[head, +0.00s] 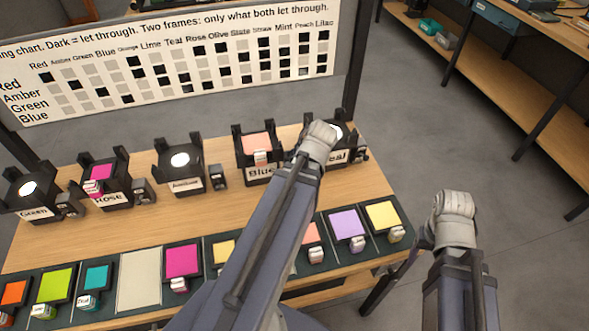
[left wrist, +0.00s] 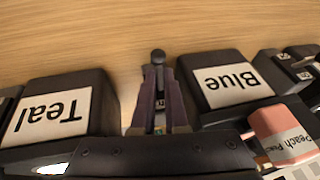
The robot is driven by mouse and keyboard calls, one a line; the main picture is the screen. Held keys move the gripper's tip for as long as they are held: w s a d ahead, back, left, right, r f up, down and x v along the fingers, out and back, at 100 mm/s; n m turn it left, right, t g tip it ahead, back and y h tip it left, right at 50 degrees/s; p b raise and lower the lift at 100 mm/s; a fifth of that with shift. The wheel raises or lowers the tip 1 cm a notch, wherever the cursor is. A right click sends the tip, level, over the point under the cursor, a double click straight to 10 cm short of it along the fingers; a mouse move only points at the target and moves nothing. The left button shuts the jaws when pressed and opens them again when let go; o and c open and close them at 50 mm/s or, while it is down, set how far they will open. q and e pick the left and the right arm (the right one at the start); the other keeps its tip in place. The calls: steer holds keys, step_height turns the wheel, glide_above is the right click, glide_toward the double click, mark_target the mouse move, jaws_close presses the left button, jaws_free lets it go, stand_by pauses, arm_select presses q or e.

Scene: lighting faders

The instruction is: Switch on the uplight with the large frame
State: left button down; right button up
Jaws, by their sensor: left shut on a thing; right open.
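The Blue uplight (head: 259,172) holds a peach frame (head: 256,143), the larger-looking of the two frames seated in uplights. The Rose uplight (head: 107,196) holds a magenta frame. In the left wrist view, the Blue uplight's label (left wrist: 232,85) is on the right, and the peach frame's tag (left wrist: 280,134) is below it. My left gripper (left wrist: 157,74) is shut on a small dark knob (left wrist: 158,56) between the Blue and Teal housings. In the head view my left arm hides that spot. My right gripper (head: 427,240) is open, apart from everything, right of the table.
The Teal uplight (left wrist: 62,108) stands close on the gripper's other side. Green (head: 36,213) and another uplight (head: 180,185) stand left, with small control boxes beside the uplights. Coloured frames lie along the table's (head: 150,227) front. A chart board (head: 190,50) stands behind.

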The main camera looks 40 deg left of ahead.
arm_select(q)
steer(key=shift+w+a+r+g+h+p, duration=0.2)
steer(key=shift+r+g+h+p, duration=0.15)
steer(key=shift+p, duration=0.2)
steer(key=shift+f, duration=0.15)
steer(key=shift+s+d+f+h, duration=0.1)
steer(key=shift+s+h, duration=0.05)
steer(key=shift+h, duration=0.1)
steer(key=c, duration=0.9)
jaws_free()
steer(key=shift+c, duration=0.2)
steer(key=p+v, duration=0.7)
steer(key=shift+d+r, duration=0.2)
steer(key=shift+r, duration=0.15)
